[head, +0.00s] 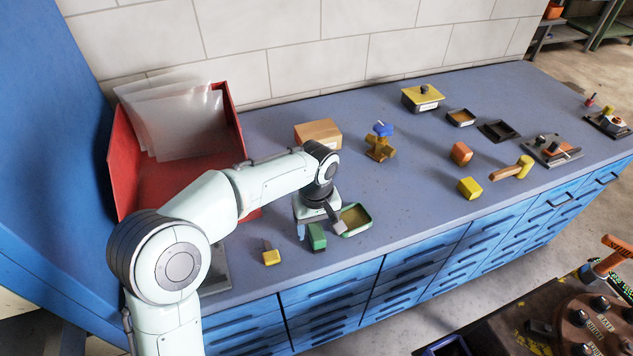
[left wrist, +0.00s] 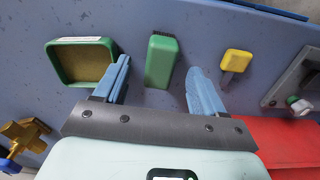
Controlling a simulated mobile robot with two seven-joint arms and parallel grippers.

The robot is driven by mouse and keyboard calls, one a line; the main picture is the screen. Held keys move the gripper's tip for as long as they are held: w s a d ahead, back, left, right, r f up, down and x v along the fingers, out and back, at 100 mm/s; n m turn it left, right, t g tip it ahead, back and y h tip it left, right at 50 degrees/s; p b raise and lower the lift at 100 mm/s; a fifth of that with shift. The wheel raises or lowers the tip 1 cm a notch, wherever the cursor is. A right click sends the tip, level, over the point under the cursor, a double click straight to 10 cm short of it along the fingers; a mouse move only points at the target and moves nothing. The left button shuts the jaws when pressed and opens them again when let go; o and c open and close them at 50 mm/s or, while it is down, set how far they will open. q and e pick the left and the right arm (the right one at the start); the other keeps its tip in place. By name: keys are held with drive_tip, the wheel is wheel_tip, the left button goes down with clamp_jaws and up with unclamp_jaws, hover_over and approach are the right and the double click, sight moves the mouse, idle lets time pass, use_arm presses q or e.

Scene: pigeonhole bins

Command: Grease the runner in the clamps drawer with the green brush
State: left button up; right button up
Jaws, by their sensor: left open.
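The green brush (head: 316,238) is a green block on the bench top, near its front edge. In the left wrist view the green brush (left wrist: 162,58) lies between my two blue fingers, with a gap on each side. My left gripper (head: 318,224) is open above it, and its fingers also show in the left wrist view (left wrist: 160,75). A green tray (head: 368,221) with a yellow-brown filling is just right of the gripper. Blue drawers (head: 335,310) line the bench front and all look shut. I cannot read which is the clamps drawer. My right gripper is not in view.
A yellow brush-like piece (head: 271,257) lies left of the gripper. A red bin (head: 125,165) with clear sheets stands at the back left. A cardboard-coloured box (head: 318,134) and a brass valve with blue knob (head: 380,145) stand behind. Several small items lie farther right.

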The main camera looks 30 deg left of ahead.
use_arm(q)
drive_tip(key=shift+f+b, duration=0.8)
drive_tip(key=shift+f, duration=0.65)
drive_tip(key=shift+c, duration=0.3)
clamp_jaws()
